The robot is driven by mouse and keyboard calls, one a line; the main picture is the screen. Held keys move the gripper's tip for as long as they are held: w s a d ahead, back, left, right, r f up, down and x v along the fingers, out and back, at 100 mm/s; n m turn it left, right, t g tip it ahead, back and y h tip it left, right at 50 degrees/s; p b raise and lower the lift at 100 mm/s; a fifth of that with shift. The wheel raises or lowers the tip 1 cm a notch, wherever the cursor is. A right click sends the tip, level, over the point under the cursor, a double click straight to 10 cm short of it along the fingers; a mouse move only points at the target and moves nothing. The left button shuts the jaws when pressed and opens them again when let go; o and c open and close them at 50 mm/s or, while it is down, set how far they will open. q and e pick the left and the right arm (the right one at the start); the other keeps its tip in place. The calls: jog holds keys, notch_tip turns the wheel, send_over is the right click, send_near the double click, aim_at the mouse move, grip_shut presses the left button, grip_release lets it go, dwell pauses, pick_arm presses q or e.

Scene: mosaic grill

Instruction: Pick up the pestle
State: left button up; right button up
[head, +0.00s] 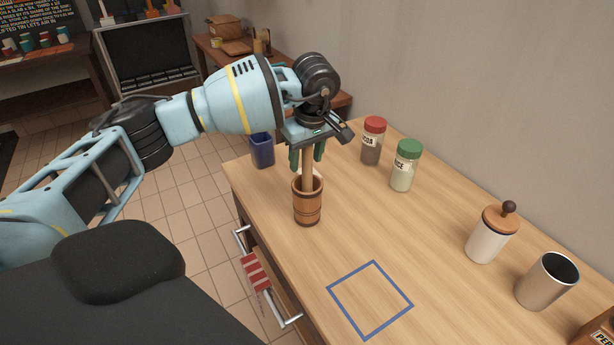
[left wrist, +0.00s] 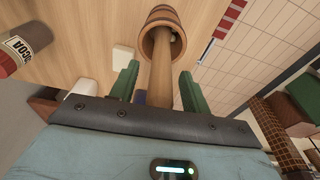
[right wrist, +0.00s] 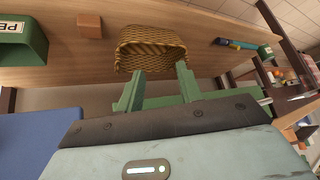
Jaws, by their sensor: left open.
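The wooden pestle (head: 307,168) stands in a brown wooden mortar (head: 307,207) on the table, its handle rising toward my left gripper. My left gripper (head: 306,158) is above the mortar with its green fingers on either side of the handle. In the left wrist view the pestle (left wrist: 162,75) runs between the two open fingers (left wrist: 158,90), with gaps beside it, and leans in the mortar (left wrist: 160,28). The top of the handle is hidden by the gripper. My right gripper (right wrist: 155,88) shows only in the right wrist view, its fingers apart with nothing between them, near a wicker basket (right wrist: 150,48).
Jars with red (head: 373,140) and green (head: 404,165) lids stand right of the mortar. A blue cup (head: 262,150) is behind it. A lidded canister (head: 489,235) and metal cup (head: 547,282) stand farther right. A blue square outline (head: 370,300) marks clear table in front.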

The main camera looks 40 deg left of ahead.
pick_arm(q)
grip_shut()
dwell(0.3)
